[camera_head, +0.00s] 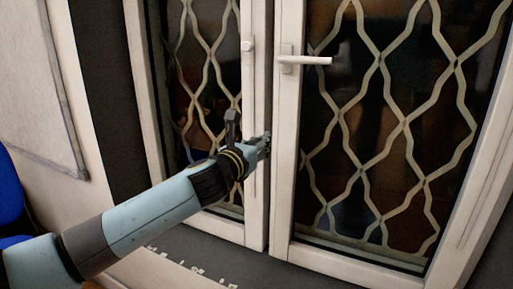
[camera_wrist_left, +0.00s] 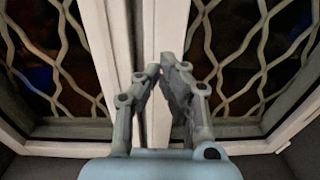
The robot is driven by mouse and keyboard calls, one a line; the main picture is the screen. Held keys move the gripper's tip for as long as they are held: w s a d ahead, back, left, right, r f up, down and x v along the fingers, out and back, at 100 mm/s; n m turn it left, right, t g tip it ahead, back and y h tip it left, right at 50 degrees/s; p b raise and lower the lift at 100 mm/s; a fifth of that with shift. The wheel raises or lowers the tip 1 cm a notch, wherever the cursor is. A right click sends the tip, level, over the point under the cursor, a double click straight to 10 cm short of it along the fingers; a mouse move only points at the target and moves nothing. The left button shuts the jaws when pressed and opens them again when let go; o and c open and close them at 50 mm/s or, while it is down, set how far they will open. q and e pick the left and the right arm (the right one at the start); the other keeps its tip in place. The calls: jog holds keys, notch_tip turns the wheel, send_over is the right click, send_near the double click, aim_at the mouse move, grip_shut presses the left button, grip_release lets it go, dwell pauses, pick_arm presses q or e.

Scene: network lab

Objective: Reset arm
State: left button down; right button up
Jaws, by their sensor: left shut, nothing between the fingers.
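My left arm comes in from the left in the head view, and its gripper (camera_head: 264,146) is in front of the meeting frames of a white double window (camera_head: 286,150). In the left wrist view the gripper (camera_wrist_left: 161,70) is shut and empty, with its fingertips close together before the white centre frame (camera_wrist_left: 150,30). I cannot tell whether the fingertips touch the frame. My right gripper is in neither view.
The right sash has a white lever handle (camera_head: 305,60), pointing right, above my gripper. Wavy pale bars (camera_head: 404,122) cover the dark glass. A pale board (camera_head: 38,85) is on the wall at left, and part of a blue chair (camera_head: 10,190) shows at the left edge.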

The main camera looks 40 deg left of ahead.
pick_arm(q)
jog(key=s+d+f+n+g+b, duration=0.1)
jog(key=s+f+n+g+b, duration=0.35)
jog(key=f, duration=1.05)
jog(key=s+f+n+g+h+b, duration=0.15)
jog(key=s+f, duration=0.65)
jog(key=f, duration=0.8)
jog(key=s+d+f+n+g+y+b, duration=0.15)
jog(key=s+f+n+b, duration=0.35)
jog(key=f, duration=1)
jog(key=s+d+f+n+g+h+b, duration=0.25)
jog(key=s+f+n+g, duration=0.3)
jog(key=s+f, duration=0.95)
jog(key=s+d+f+n+g, duration=0.1)
jog(key=s+d+f+n, duration=0.2)
jog(key=s+n, duration=0.5)
jog(key=s+d+f+n+g+h, duration=0.1)
jog(key=s+d+f+n+g, duration=0.1)
jog(key=s+f+n, duration=0.3)
jog(key=s+n, duration=0.3)
jog(key=s, duration=0.4)
jog(key=shift+s+d+f+g+b, duration=0.25)
jog(key=shift+d+f+g+b, duration=0.05)
jog(key=shift+d+f, duration=0.1)
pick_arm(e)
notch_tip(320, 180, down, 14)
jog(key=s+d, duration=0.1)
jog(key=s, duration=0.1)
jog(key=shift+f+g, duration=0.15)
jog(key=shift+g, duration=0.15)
